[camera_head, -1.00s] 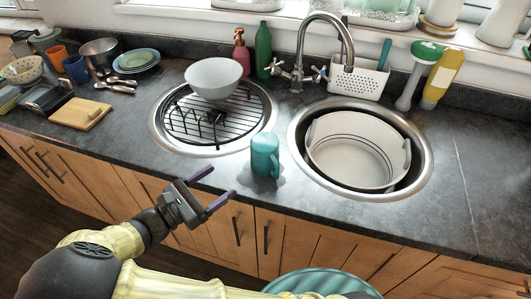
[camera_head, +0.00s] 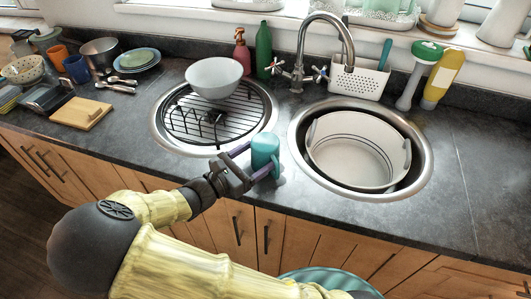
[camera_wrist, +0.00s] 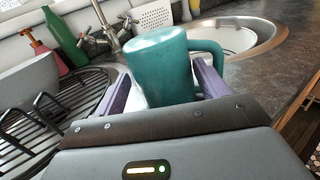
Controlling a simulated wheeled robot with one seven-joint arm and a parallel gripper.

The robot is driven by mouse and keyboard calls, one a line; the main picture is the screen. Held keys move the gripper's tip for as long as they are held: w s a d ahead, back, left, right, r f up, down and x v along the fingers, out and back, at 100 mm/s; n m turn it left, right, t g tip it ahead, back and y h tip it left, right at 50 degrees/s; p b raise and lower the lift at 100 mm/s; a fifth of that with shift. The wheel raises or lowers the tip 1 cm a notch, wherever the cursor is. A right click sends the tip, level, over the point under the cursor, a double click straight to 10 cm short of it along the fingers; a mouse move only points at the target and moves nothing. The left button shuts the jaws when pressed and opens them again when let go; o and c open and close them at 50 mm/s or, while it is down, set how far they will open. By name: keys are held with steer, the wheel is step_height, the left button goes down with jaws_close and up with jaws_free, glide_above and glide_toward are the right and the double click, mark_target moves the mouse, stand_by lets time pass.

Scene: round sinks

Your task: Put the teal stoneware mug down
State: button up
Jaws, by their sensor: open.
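The jaws are open, and I cannot tell whether either finger touches the mug.
The left sink (camera_head: 158,128) has a black rack with a white bowl (camera_head: 214,77) on it. The right sink (camera_head: 428,165) holds a white tub (camera_head: 358,150). The faucet (camera_head: 300,50) stands behind. A cutting board (camera_head: 80,113) lies at left. The counter at right is clear.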

mark_target(269, 138)
steer(key=shift+x, duration=2.55)
steer(key=shift+s, duration=0.1)
steer(key=shift+c, duration=0.2)
steer(key=c, duration=0.9)
step_height(269, 138, up, 10)
steer(key=shift+r+p, duration=0.1)
steer(key=shift+p, duration=0.55)
